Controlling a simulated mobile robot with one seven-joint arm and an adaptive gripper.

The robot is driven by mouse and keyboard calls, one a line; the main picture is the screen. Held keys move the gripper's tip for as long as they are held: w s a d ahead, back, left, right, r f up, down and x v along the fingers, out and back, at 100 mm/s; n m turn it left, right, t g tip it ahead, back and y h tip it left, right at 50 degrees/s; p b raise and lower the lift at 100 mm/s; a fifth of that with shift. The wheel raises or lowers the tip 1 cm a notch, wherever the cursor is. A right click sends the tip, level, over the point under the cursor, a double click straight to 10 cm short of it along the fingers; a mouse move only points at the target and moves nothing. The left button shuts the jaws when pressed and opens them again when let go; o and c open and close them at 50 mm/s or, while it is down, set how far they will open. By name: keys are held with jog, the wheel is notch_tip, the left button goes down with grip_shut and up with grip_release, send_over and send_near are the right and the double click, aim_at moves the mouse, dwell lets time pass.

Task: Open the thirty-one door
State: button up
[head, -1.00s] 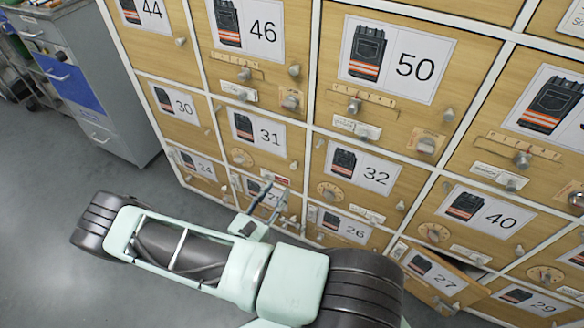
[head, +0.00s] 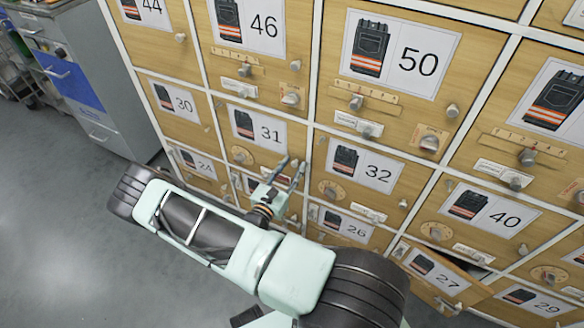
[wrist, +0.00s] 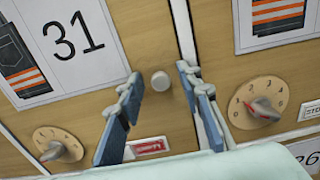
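The thirty-one door (head: 245,145) is a wooden locker door with a picture of dark workwear with orange stripes and the number 31. It looks shut. The wrist view shows the door (wrist: 110,110), its round grey knob (wrist: 160,81), a dial (wrist: 57,145) with a red pointer, and a small red label (wrist: 148,147). My gripper (head: 291,163) is at the door's right side. In the wrist view my gripper (wrist: 159,75) is open and empty, with one finger on each side of the knob. I cannot tell how far the fingertips are from the door face.
Door 32 (head: 385,188) with its own dial (wrist: 258,103) lies to the right, and door 30 (head: 180,122) to the left. Door 27 (head: 434,280) at the lower right stands ajar. A grey and blue cabinet (head: 75,90) stands at the left. The floor (head: 60,230) there is clear.

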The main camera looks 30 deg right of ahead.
jog(key=shift+c, duration=0.6)
grip_shut()
jog(key=shift+a, duration=0.15)
